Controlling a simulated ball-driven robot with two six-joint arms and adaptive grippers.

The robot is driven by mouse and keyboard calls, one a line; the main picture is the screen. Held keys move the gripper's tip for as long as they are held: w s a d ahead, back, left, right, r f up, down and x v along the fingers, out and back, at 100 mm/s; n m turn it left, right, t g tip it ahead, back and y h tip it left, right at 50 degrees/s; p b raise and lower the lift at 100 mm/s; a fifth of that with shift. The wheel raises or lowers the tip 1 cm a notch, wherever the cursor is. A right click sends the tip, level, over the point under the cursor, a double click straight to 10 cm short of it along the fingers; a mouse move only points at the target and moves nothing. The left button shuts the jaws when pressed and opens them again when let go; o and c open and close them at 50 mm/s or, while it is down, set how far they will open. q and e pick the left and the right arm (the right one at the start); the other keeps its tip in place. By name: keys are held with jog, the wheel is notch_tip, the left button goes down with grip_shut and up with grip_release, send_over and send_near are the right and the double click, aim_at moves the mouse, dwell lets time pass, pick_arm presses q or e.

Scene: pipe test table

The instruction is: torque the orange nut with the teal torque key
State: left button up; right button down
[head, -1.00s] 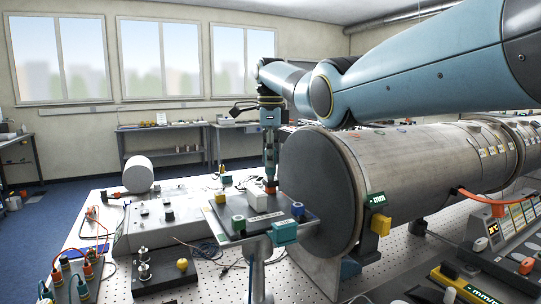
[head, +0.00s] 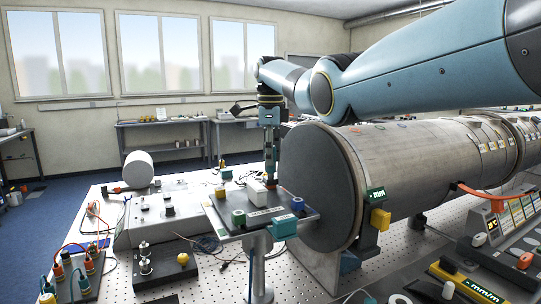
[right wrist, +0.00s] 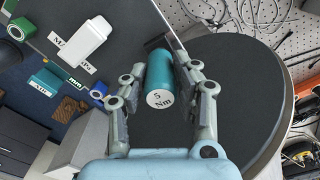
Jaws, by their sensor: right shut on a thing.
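The teal torque key (right wrist: 159,78) is a short cylinder with a white end marked "5 Nm". My right gripper (right wrist: 157,60) is shut around it, with one finger on each side. In the head view my right gripper (head: 270,180) points down over the back right of a dark raised plate (head: 232,229), close to the big pipe's end. There the key is too small to make out between the fingers. I cannot make out the orange nut in either view now; whether the key touches it is hidden. My left gripper is not in view.
The large grey pipe (head: 405,185) stands just right of the gripper. A black box (head: 165,265) stands in front.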

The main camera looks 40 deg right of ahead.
jog(key=shift+n, duration=0.3)
jog(key=shift+r, duration=0.2)
jog(key=shift+r, duration=1.9)
jog(key=shift+r, duration=0.15)
jog(key=shift+r, duration=1.35)
